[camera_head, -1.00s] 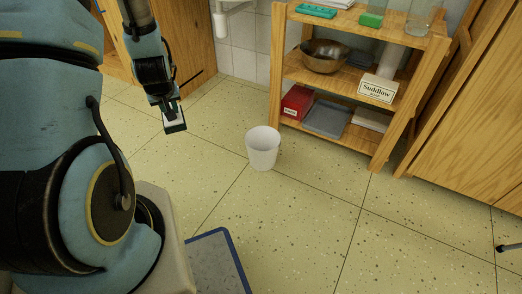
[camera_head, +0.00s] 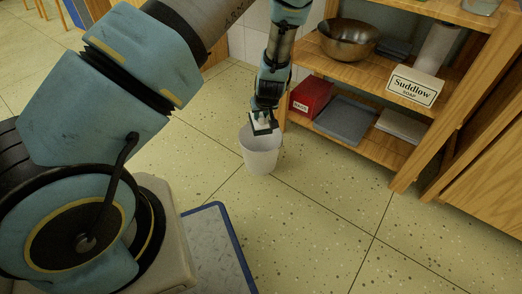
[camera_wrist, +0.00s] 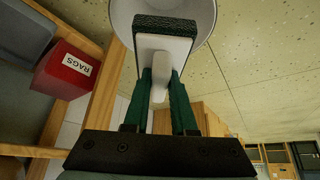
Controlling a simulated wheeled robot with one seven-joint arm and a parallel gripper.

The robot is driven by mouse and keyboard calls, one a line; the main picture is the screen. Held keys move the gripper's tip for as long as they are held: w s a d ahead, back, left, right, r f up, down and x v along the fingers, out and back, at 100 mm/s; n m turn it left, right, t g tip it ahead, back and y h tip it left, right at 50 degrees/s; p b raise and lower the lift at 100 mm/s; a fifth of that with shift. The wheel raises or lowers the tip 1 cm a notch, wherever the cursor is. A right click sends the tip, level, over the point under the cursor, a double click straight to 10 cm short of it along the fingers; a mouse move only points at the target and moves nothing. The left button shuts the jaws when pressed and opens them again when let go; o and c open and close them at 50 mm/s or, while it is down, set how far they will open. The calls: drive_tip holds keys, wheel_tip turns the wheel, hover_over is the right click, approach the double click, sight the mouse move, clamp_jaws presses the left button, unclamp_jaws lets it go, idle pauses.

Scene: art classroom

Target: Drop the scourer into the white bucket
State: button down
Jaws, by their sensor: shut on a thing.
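The scourer (camera_head: 264,128) is a white block with a dark green pad and a pale grip. My gripper (camera_head: 264,112) is shut on that grip, seen close up in the wrist view (camera_wrist: 161,85). The scourer fills the upper middle of the wrist view (camera_wrist: 165,45), pad facing away from my gripper. The white bucket (camera_head: 261,160) stands upright on the floor. In the head view the scourer overlaps the bucket's rim and hides part of its opening. In the wrist view the bucket's rim (camera_wrist: 207,14) shows behind the scourer. The exact height between them is unclear.
A wooden shelf unit (camera_head: 351,143) stands just right of the bucket, holding a red rags box (camera_head: 311,97), a grey tray (camera_head: 345,119), a metal bowl (camera_head: 347,39) and a soap box (camera_head: 414,87). A blue-edged panel (camera_head: 214,240) lies nearer. Floor to the front right is clear.

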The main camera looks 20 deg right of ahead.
drive_tip(key=shift+s+d+f, duration=0.1)
drive_tip(key=shift+d+f, duration=0.55)
drive_tip(key=shift+d, duration=0.25)
drive_tip(key=shift+d+f+b, duration=0.1)
drive_tip(key=shift+f+b, duration=0.05)
drive_tip(key=shift+b, duration=0.2)
wheel_tip(320, 180, down, 6)
drive_tip(key=b, duration=0.5)
drive_tip(key=shift+r, duration=0.2)
drive_tip(key=c, duration=0.7)
unclamp_jaws()
drive_tip(key=shift+o, duration=0.2)
drive_tip(key=p+v, duration=0.4)
drive_tip(key=v, duration=0.7)
